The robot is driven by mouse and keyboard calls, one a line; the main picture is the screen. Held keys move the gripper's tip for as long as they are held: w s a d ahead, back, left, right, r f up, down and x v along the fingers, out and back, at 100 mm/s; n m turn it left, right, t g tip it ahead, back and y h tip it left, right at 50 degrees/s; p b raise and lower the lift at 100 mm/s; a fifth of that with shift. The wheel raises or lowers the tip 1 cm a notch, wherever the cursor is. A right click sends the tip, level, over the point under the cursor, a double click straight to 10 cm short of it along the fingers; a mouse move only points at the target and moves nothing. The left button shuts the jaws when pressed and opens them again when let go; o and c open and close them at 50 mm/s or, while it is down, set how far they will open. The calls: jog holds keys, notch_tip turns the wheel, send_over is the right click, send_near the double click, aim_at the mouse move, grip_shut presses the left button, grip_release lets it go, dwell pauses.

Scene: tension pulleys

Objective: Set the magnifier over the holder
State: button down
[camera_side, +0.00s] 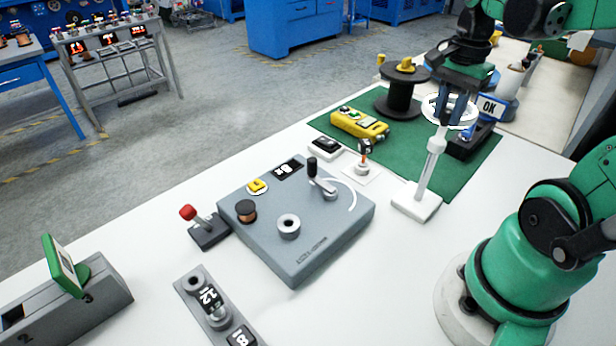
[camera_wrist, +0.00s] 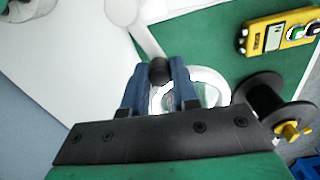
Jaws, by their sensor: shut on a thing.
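The magnifier (camera_side: 430,170) is white, with a square base, an upright post and a ring lens at its top. In the wrist view its ring lens (camera_wrist: 210,86) shows behind my fingers, and its pale post runs up and left. My gripper (camera_side: 447,112) is shut on the magnifier's head at a dark knob (camera_wrist: 160,70), between the blue fingers (camera_wrist: 160,84). A small stand with an orange stem and dark clip, seemingly the holder (camera_side: 363,162), is on a white square left of the magnifier. The base's contact with the table is unclear.
A grey device box (camera_side: 330,238) with a crank stands left of the magnifier. A yellow remote (camera_side: 359,123) and a black spool (camera_side: 401,95) are on the green mat (camera_side: 470,170). White table is clear in front.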

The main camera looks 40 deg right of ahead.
jog(key=w+a+n, duration=0.4)
jog(key=a+n, duration=0.1)
jog(key=n, duration=0.9)
jog(key=shift+a+n, duration=0.15)
jog(key=shift+n, duration=0.25)
jog(key=shift+s, duration=0.1)
jog(key=c, duration=0.7)
grip_release()
jog(key=shift+o, duration=0.2)
notch_tip(320, 180, up, 6)
jog(key=shift+f, duration=0.2)
